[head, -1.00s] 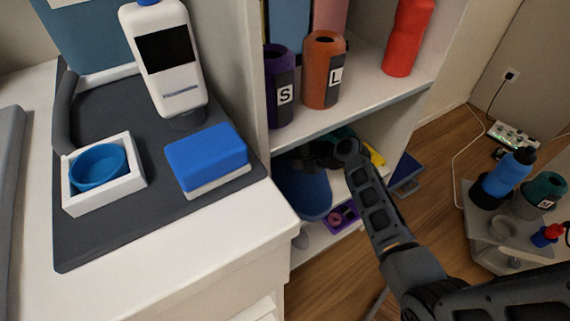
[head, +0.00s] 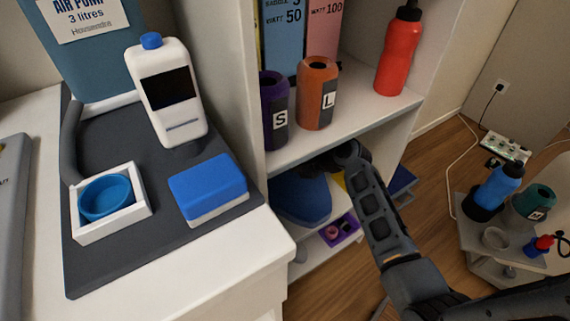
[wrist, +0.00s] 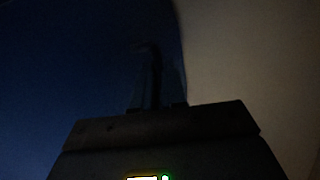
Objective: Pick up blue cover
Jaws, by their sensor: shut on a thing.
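A dark blue cover (head: 300,200) is in the shaded lower compartment of the white shelf unit, below the shelf with the bottles. My gripper (wrist: 157,75) reaches into that compartment. In the head view its fingers are dark and partly hidden under the shelf board, close to the cover's upper right. In the very dark wrist view, the blue surface (wrist: 65,75) fills the left side and meets the fingers, which are shut on it. The exact grip is hard to make out.
The shelf board (head: 350,128) lies just above my gripper, with a purple bottle (head: 274,105), an orange bottle (head: 317,95) and a red bottle (head: 398,55) on it. A purple box (head: 340,230) sits below. A blue and white sponge (head: 208,188) lies on the left counter.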

